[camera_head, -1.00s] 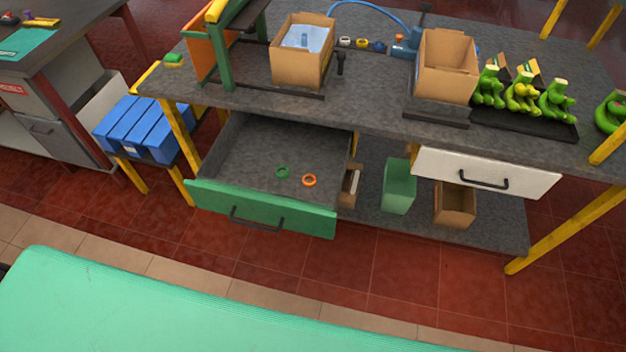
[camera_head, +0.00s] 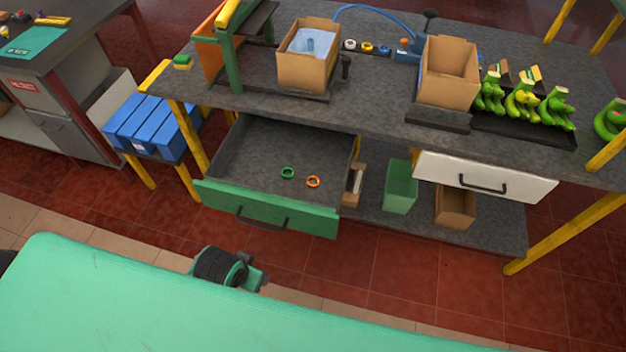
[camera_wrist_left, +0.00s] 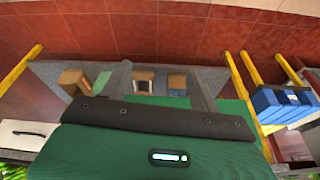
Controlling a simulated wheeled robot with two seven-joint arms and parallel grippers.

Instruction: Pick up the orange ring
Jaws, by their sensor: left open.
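The orange ring (camera_head: 313,182) lies flat on the floor of the open green-fronted drawer (camera_head: 265,208), near its front right. A green ring (camera_head: 288,173) lies just left of it, apart from it. My left gripper (camera_head: 235,268) shows in the head view in front of and below the drawer, well short of the rings. In the left wrist view its two grey fingers (camera_wrist_left: 160,75) stand apart with nothing between them. The rings cannot be made out in the left wrist view. My right gripper is not in view.
The grey worktop (camera_head: 385,105) overhangs the drawer's back and carries cardboard boxes (camera_head: 308,60) and green bananas (camera_head: 525,105). Blue bins (camera_head: 150,125) stand left of the drawer. Red floor lies clear before the bench.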

